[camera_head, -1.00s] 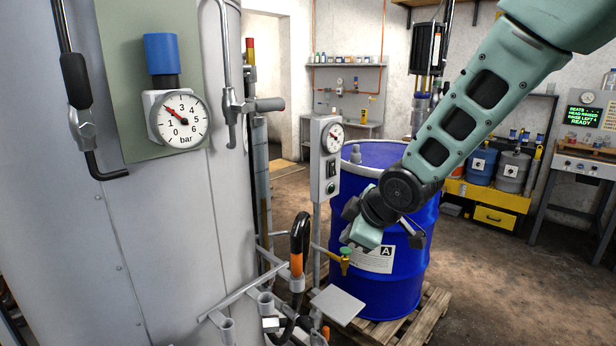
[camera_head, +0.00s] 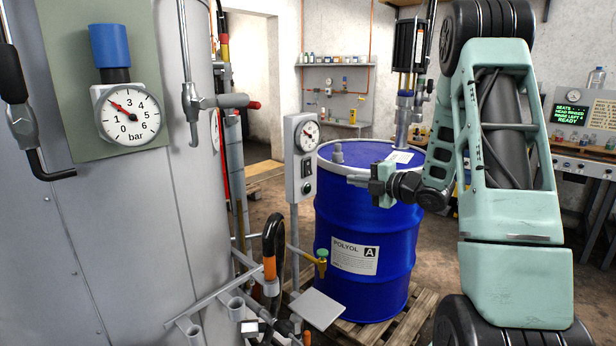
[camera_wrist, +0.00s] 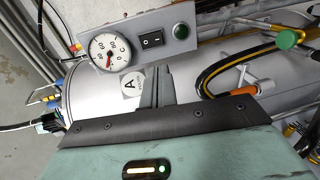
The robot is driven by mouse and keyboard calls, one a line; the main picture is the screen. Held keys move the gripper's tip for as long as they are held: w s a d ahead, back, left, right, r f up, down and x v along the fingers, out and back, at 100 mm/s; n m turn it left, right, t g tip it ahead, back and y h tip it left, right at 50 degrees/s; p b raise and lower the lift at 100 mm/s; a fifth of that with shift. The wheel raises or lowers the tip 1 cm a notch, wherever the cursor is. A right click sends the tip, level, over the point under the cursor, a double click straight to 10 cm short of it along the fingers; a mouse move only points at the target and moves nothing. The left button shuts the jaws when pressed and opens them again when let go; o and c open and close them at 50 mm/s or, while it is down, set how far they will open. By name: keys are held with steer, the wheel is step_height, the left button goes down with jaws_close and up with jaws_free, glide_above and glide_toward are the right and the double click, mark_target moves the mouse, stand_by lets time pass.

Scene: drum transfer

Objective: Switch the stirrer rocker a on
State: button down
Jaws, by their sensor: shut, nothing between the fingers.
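The stirrer rocker (camera_head: 306,169) is a small black switch on a grey control box (camera_head: 291,165) on a post, below a round gauge and above a green lamp. In the wrist view the rocker (camera_wrist: 151,40) sits between the gauge (camera_wrist: 110,51) and the green lamp (camera_wrist: 181,32). Its on or off position is too small to tell. My gripper (camera_head: 352,180) is shut and empty, pointing left at the box, with a visible gap to its right side. In the wrist view its fingers (camera_wrist: 157,80) end just below the rocker, apart from it in the picture.
A blue drum (camera_head: 355,225) marked A stands on a wooden pallet (camera_head: 412,315) behind and right of the box. A green-handled tap (camera_head: 321,256) and an orange-black hose handle (camera_head: 270,255) are below. A large grey tank (camera_head: 110,240) fills the left.

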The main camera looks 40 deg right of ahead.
mark_target(309, 175)
steer(key=w+p, duration=0.2)
steer(key=w, duration=0.2)
steer(key=w+a+f+p, duration=0.1)
steer(key=w, duration=0.3)
steer(key=w+p, duration=0.2)
steer(key=w, duration=0.2)
steer(key=shift+w+a+f+p, duration=0.3)
steer(key=shift+w+a, duration=0.1)
steer(key=shift+w+f, duration=0.15)
steer(key=shift+w, duration=0.35)
steer(key=shift+f, duration=0.15)
steer(key=shift+w+b, duration=0.15)
steer(key=shift+b, duration=0.8)
